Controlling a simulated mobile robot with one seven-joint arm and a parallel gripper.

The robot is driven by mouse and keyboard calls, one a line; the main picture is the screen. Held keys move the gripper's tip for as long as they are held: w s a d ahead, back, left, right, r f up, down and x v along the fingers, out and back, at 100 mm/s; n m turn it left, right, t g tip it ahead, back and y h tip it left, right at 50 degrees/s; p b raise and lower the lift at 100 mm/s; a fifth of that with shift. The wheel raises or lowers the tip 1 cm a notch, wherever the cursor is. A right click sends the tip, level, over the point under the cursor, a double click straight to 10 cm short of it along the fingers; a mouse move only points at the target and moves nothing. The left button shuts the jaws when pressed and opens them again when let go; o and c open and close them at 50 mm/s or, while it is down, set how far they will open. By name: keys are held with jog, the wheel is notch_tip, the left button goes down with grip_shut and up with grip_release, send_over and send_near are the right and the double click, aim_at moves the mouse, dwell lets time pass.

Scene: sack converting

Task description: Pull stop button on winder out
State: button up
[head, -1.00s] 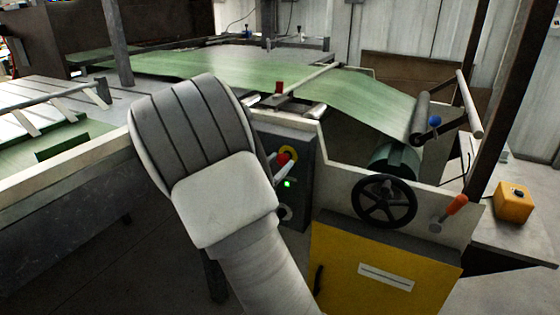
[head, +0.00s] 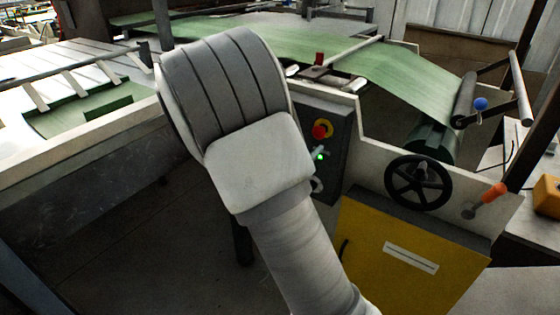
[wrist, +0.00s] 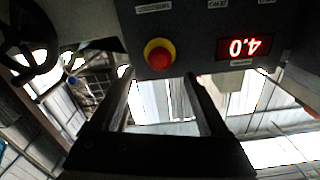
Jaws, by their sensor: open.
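The stop button, a red mushroom head on a yellow ring, is on the winder's dark control panel (head: 337,118) in the head view (head: 320,131). In the wrist view, the stop button (wrist: 159,55) is at upper middle, with the picture upside down. My gripper (wrist: 158,78) is open, its two fingers pointing toward the panel either side of the button's line. Nothing shows between the fingers. I cannot tell how far the tips are from the button. In the head view my arm hides the gripper and part of the panel.
A red digital display (wrist: 244,48) sits beside the button. A green light (head: 320,157) glows below it in the head view. A black handwheel (head: 419,183), an orange-handled lever (head: 488,197) and a yellow cabinet door (head: 400,250) are to the right. Green web (head: 390,70) runs above.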

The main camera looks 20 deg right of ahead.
jog(key=p+v, duration=0.2)
jog(key=v, duration=1)
jog(key=shift+s+a, duration=0.15)
jog(key=shift+s, duration=0.1)
